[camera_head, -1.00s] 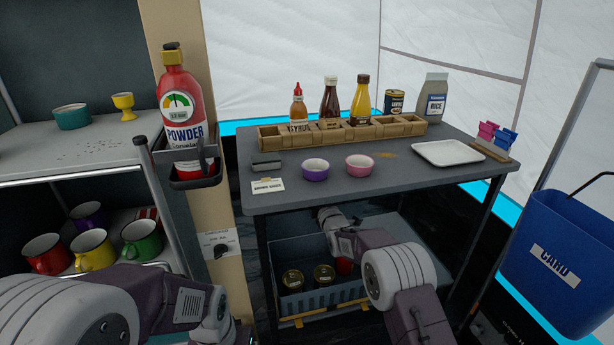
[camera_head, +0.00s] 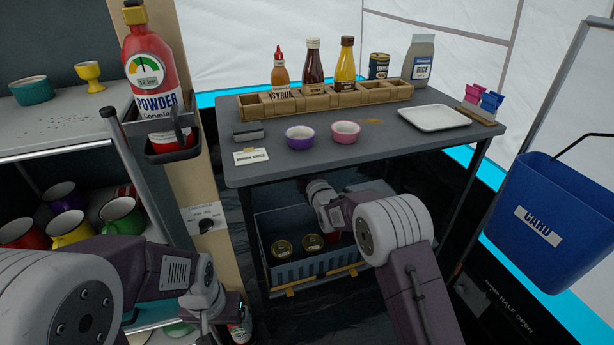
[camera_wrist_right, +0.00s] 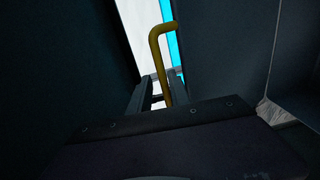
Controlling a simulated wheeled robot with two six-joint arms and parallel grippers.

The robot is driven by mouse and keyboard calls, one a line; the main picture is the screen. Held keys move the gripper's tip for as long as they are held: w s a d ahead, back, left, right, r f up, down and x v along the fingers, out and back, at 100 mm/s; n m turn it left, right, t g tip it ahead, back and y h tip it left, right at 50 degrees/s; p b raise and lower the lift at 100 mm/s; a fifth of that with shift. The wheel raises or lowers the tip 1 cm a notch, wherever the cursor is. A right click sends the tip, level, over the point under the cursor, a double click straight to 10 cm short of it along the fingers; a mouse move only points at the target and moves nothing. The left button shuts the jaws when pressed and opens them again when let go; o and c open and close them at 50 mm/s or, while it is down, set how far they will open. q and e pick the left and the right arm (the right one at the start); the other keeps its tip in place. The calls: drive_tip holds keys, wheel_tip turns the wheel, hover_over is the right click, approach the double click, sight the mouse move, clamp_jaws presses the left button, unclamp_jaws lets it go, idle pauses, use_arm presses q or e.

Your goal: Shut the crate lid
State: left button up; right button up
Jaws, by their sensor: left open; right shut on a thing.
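The blue-grey crate (camera_head: 330,268) stands under the table. Its top is open at the front, and two dark-lidded cans (camera_head: 283,248) show inside. A red item (camera_head: 332,237) is partly hidden by my right arm. I cannot make out the lid's outline in the head view. My right arm reaches in under the tabletop, and its gripper is hidden there. In the right wrist view, my right gripper (camera_wrist_right: 158,92) is shut on a yellow bar handle (camera_wrist_right: 164,62) beside dark panels. My left gripper (camera_head: 228,318) hangs open at the lower left, away from the crate.
The table (camera_head: 400,148) above bears a wooden bottle rack (camera_head: 320,102), two bowls (camera_head: 300,137) and a white tray (camera_head: 433,118). A shelf with mugs (camera_head: 70,228) and a red extinguisher (camera_head: 150,75) are at the left. A blue bin (camera_head: 545,215) hangs at the right.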

drive_tip(key=v, duration=0.1)
drive_tip(key=b+v, duration=0.1)
drive_tip(key=v, duration=0.3)
drive_tip(key=shift+f, duration=0.25)
